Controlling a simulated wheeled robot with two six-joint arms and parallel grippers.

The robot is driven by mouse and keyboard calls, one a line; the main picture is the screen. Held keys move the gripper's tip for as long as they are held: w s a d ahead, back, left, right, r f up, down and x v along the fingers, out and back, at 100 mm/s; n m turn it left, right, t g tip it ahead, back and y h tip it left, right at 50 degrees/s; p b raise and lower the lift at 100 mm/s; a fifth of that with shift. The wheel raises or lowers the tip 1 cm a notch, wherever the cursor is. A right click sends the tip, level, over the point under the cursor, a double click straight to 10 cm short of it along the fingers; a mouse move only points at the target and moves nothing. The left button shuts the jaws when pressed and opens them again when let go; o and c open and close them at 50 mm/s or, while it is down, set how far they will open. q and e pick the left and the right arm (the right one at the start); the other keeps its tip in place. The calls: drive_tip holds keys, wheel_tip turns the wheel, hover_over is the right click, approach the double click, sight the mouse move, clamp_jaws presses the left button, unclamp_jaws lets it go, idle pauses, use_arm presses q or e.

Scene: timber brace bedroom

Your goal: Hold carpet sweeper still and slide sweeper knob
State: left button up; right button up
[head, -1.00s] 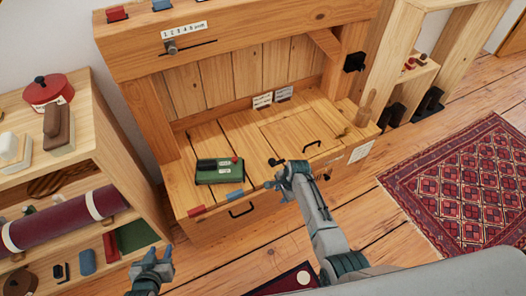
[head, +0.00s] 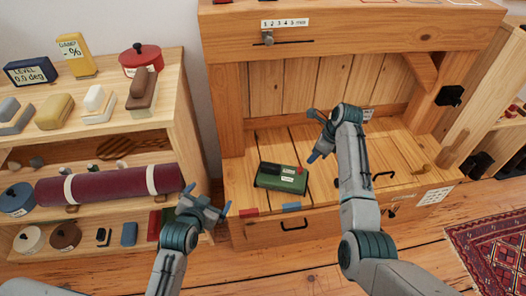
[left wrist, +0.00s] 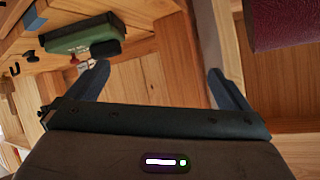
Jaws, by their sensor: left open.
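The carpet sweeper looks to be the green box (head: 267,183) with a dark top, lying on the wooden desk. Its small red knob (head: 301,170) is at the right end of the dark strip. In the left wrist view the sweeper (left wrist: 80,38) is at upper left, with a red part (left wrist: 105,48) on it. My left gripper (head: 207,199) is open and empty, left of the desk and apart from the sweeper. My right gripper (head: 314,135) has its fingers spread, empty, above the desk, behind and right of the sweeper, not touching it.
A shelf unit (head: 190,140) stands at left, with a rolled maroon carpet (head: 110,184) and several blocks. Red (head: 249,212) and blue (head: 291,206) tabs sit on the desk's front edge. A dark handle (head: 384,175) is on the desktop. A patterned rug (head: 495,245) lies at right.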

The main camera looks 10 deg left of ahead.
sight(261, 170)
use_arm(q)
drive_tip(key=w+d+f+m+g, duration=0.1)
drive_tip(key=w+f+m+g, duration=0.1)
drive_tip(key=w, duration=0.2)
drive_tip(key=w+d+f+m+g, duration=0.2)
drive_tip(key=w+f, duration=0.1)
drive_tip(key=w, duration=0.2)
drive_tip(key=w+d+f+m+g, duration=0.1)
drive_tip(key=w+f+m+g, duration=0.1)
drive_tip(key=w, duration=0.3)
drive_tip(key=shift+d+f, duration=0.4)
drive_tip(key=w+d+m+g, duration=0.1)
drive_tip(key=w+m, duration=0.1)
drive_tip(key=w+d+r+m+g, duration=0.1)
drive_tip(key=w+d, duration=0.1)
drive_tip(key=shift+w+d+r+m+g, duration=0.15)
drive_tip(key=shift+w+d+m+g, duration=0.05)
drive_tip(key=shift+m+g, duration=0.2)
drive_tip(key=w+d+r+m+g, duration=0.1)
drive_tip(key=d+r+m+g, duration=0.1)
drive_tip(key=r, duration=0.1)
drive_tip(key=w+d+r+m+g, duration=0.1)
drive_tip(key=shift+w+d+r+m, duration=0.1)
drive_tip(key=shift+w+r+m, duration=0.1)
drive_tip(key=shift+w+m, duration=0.2)
drive_tip(key=shift+d+r+m+g+y, duration=0.3)
drive_tip(key=shift+r+m, duration=0.1)
drive_tip(key=shift+r, duration=0.15)
wheel_tip(261, 170, down, 11)
drive_tip(key=shift+r, duration=0.15)
